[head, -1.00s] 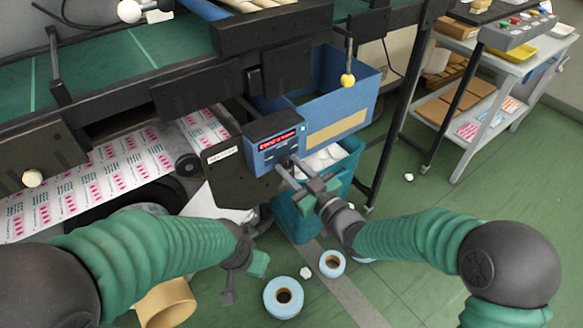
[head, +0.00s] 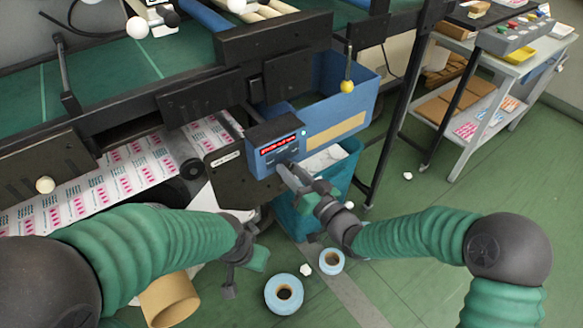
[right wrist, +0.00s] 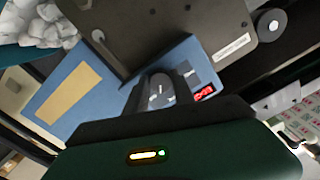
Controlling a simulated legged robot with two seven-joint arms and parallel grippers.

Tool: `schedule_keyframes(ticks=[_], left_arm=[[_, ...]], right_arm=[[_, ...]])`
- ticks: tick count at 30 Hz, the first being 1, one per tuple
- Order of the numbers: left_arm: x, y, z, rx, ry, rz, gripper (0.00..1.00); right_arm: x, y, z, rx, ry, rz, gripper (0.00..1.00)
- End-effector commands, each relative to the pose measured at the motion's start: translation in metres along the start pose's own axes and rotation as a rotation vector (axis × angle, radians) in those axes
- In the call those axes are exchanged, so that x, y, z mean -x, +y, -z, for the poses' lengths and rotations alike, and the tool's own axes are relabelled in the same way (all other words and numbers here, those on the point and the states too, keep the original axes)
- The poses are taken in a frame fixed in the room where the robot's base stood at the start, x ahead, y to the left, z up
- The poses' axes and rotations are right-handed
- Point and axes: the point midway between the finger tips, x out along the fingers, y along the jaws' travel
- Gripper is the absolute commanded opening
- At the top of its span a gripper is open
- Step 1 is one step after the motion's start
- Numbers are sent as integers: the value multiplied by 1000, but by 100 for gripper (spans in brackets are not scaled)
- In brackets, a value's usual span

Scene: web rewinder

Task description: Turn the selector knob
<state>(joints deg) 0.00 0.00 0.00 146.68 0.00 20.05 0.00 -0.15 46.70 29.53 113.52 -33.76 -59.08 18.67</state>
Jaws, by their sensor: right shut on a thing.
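The blue control box (head: 270,158) with a red lit display (head: 278,145) is at the middle of the head view. It also shows in the right wrist view (right wrist: 190,62). My right gripper (head: 288,172) is against the lower front of this box, with its jaws shut on the selector knob. The knob is mostly hidden by the fingers in the head view; a grey rounded part (right wrist: 160,92) shows between the fingers in the right wrist view. My left gripper (head: 243,277) hangs low, its fingers apart and empty, away from the box.
A blue bin (head: 345,118) stands behind the box, and a teal bin (head: 345,175) with white scraps is below it. The printed web (head: 110,180) runs in at left. Blue rolls (head: 284,294) and a cardboard core (head: 168,300) lie on the floor. A trolley (head: 490,120) stands at right.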

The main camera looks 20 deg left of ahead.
Motion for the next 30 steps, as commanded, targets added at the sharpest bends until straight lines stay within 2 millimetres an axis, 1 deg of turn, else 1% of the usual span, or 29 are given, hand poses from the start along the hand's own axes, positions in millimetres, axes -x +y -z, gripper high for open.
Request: schedule_keyframes(ticks=[1,6,12,26,27,30], left_arm=[[4,0,1,0,0,0,36],[8,0,2,0,0,0,36],[10,0,2,0,0,0,36],[11,0,2,0,0,0,36],[11,0,2,0,0,0,36],[11,0,2,0,0,0,36]], right_arm=[[0,1,2,-29,1,-4,0],[0,1,1,-116,1,-3,0],[0,2,1,-174,2,-3,0],[0,2,0,-191,2,-4,0],[0,2,0,-191,2,-4,32],[0,2,0,-191,2,-4,45]])
